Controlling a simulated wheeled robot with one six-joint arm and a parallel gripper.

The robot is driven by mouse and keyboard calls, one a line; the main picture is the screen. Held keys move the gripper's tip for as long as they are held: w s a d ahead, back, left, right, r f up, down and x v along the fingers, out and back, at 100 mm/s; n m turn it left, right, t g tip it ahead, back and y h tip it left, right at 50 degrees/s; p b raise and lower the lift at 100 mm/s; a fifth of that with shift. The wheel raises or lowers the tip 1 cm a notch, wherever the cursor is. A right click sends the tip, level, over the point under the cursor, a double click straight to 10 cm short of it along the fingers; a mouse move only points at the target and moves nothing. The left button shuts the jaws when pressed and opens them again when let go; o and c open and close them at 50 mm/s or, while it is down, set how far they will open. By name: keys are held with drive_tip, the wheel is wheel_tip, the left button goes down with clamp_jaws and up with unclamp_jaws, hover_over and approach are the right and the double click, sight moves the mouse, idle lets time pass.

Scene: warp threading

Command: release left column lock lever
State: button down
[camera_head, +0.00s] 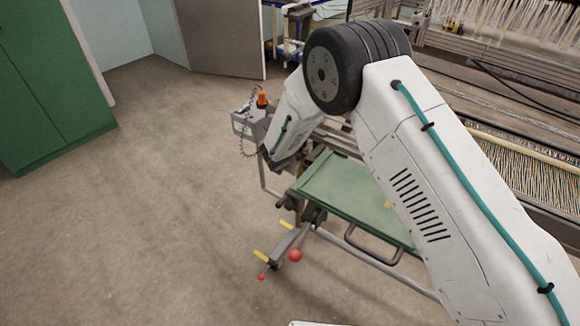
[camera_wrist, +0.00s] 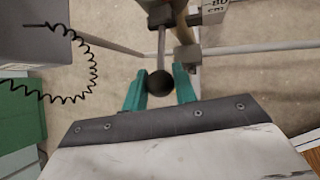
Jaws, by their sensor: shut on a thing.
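In the wrist view, the lock lever (camera_wrist: 161,47) is a thin metal rod ending in a black ball knob (camera_wrist: 159,84). My gripper (camera_wrist: 160,76) has teal fingers, one on each side of this knob, and is shut on it. The rod runs up the picture to a dark clamp on a metal post (camera_wrist: 185,30). In the head view my arm reaches down to the left end of a green-topped cart (camera_head: 345,183). The fingers and the lever are hidden there behind my wrist.
A grey box (camera_head: 243,123) with an orange button (camera_head: 262,98) and a coiled cord sits beside my wrist. Red ball knobs (camera_head: 294,255) and yellow pedals (camera_head: 262,256) are low on the cart. A green cabinet (camera_head: 50,85) stands left; the floor between is clear. The loom (camera_head: 530,160) is right.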

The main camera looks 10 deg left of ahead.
drive_tip(key=shift+r+g, duration=0.15)
drive_tip(key=shift+g, duration=0.25)
drive_tip(key=c, duration=1.1)
unclamp_jaws()
drive_tip(key=shift+a, duration=0.1)
drive_tip(key=shift+c, duration=0.2)
drive_tip(key=shift+s+r, duration=0.15)
drive_tip(key=shift+r, duration=0.15)
drive_tip(key=s+r, duration=0.2)
drive_tip(key=s, duration=1.1)
drive_tip(key=shift+s, duration=0.2)
